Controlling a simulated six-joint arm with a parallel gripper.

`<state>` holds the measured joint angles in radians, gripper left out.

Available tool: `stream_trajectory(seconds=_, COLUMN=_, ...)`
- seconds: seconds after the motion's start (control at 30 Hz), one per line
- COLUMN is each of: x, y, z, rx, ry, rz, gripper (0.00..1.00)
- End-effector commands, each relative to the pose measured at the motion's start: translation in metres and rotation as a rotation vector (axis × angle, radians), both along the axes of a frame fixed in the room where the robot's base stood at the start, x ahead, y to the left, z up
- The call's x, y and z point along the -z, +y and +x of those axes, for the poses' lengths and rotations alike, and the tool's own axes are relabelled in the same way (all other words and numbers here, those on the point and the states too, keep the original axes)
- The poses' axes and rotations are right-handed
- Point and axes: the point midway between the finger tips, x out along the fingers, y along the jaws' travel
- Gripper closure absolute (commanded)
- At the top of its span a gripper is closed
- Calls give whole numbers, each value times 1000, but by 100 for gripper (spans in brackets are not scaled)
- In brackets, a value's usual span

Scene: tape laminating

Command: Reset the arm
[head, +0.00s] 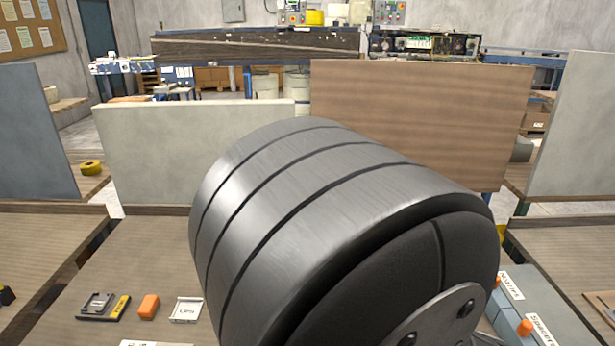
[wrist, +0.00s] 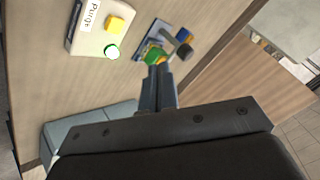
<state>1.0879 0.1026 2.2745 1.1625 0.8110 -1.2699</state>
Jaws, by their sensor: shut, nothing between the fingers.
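My gripper (wrist: 159,80) shows in the wrist view with its two dark fingers together and nothing between them. Its tips point at a small cluster of blue, yellow and green parts with a grey knob (wrist: 184,50), over the wooden table (wrist: 50,95). I cannot tell whether the tips touch it. In the head view my gripper is not visible; a large grey rounded part of my own arm fills the middle and hides much of the table.
A pale box (wrist: 98,32) labelled Purge, with yellow and green buttons, lies left of the fingers. A blue-grey box (wrist: 75,130) is nearby. The head view shows an orange block (head: 148,306), a black tray (head: 97,304) and a labelled button box (head: 513,300).

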Motion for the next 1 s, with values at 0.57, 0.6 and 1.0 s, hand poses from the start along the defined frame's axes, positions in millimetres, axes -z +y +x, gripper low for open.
stream_trajectory(seconds=0.57, x=-24, y=0, z=0, rx=0, ry=1, rz=1, gripper=100)
stream_trajectory(seconds=0.6, x=-24, y=0, z=0, rx=0, ry=1, rz=1, gripper=100)
stream_trajectory(seconds=1.0, x=-3, y=0, z=0, rx=0, ry=1, rz=5, gripper=100)
